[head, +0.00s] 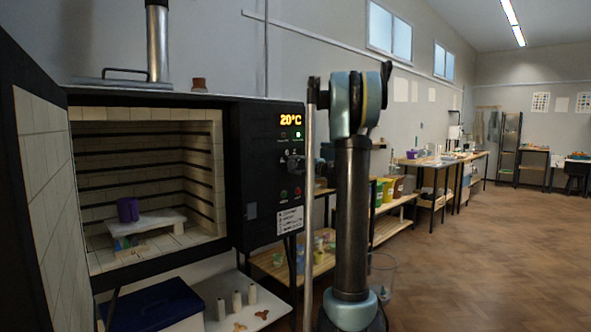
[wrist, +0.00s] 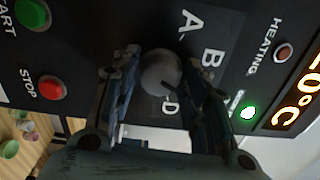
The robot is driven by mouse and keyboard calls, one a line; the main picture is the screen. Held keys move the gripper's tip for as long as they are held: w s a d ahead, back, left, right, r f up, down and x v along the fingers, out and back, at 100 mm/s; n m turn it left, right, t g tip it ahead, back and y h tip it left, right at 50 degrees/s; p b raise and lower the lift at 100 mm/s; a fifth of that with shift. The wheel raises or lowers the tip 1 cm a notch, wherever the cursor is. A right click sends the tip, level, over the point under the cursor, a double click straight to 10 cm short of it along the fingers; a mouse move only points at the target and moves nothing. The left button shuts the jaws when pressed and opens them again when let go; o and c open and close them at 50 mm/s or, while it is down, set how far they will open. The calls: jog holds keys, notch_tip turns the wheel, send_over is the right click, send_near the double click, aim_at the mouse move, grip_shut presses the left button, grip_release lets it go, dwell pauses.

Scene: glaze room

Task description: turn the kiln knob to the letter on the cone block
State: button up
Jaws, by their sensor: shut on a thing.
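The kiln knob (wrist: 160,72) is a round grey dial on the black control panel (wrist: 110,25). My gripper (wrist: 160,85) is shut on it, one finger on each side. The letters A, B and D show around the knob in the wrist view. A dark mark on the knob seems to point towards D. In the head view, the arm reaches the kiln panel (head: 262,125) and the knob (head: 292,160) is small there. Inside the open kiln, small coloured pieces (head: 125,243) lie below a pale shelf (head: 158,222). I cannot tell a cone block or its letter.
A purple cup (head: 128,209) stands on the kiln shelf. The kiln door (head: 40,170) is open at left. The wrist view shows a red stop button (wrist: 52,88), a green light (wrist: 248,113) and a display (wrist: 300,90). The floor (head: 480,240) at right is clear.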

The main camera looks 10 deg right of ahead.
jog(key=m, duration=0.4)
jog(key=shift+d+m, duration=0.1)
jog(key=shift+m, duration=0.2)
jog(key=shift+c, duration=0.2)
jog(key=shift+m, duration=1.7)
jog(key=shift+w, duration=0.1)
jog(key=o, duration=0.9)
jog(key=shift+w+f, duration=0.1)
jog(key=shift+f, duration=0.05)
jog(key=shift+o, duration=0.2)
jog(key=v, duration=1.2)
